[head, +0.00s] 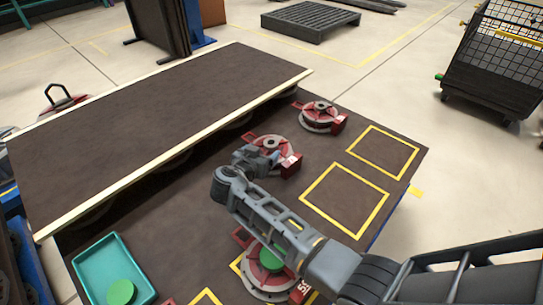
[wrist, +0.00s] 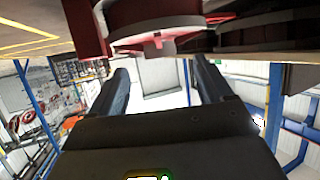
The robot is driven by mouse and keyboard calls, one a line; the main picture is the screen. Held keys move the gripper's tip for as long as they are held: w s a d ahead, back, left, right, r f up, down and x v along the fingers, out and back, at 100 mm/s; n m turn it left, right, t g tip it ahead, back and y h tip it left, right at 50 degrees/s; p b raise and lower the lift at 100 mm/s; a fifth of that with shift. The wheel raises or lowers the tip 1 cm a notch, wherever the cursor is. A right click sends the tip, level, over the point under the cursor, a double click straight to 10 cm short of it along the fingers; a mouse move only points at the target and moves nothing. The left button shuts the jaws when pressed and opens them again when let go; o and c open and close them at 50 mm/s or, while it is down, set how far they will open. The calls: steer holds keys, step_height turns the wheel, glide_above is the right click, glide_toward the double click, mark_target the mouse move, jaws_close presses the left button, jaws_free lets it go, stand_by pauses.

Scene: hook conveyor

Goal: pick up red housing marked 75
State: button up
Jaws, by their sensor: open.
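Several red and grey round housings sit on the dark table. One middle housing (head: 288,146) is right beside my gripper (head: 265,158), which partly covers it. Another housing (head: 320,114) is farther back to the right, and a third (head: 252,282) with a green disc on top is at the front, partly behind my arm. No marking 75 can be read on any of them. In the wrist view my gripper (wrist: 161,68) is open with nothing between its fingers. A red housing (wrist: 160,22) fills the top of that view, beyond the fingertips; contact cannot be told.
A raised dark belt with pale edges (head: 160,118) runs behind the housings. A teal tray (head: 84,262) with a green disc is at front left. Empty yellow-outlined squares (head: 345,200) lie on the right of the table. A mesh cart (head: 497,62) stands on the floor at right.

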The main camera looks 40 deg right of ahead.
mark_target(270, 144)
steer(key=b+x, duration=0.1)
steer(key=x, duration=0.4)
steer(key=shift+d+r, duration=0.1)
steer(key=shift+r, duration=0.05)
steer(key=shift+c, duration=0.3)
jaws_close()
stand_by(0.5)
steer(key=shift+w+r, duration=0.15)
steer(key=shift+r, duration=0.1)
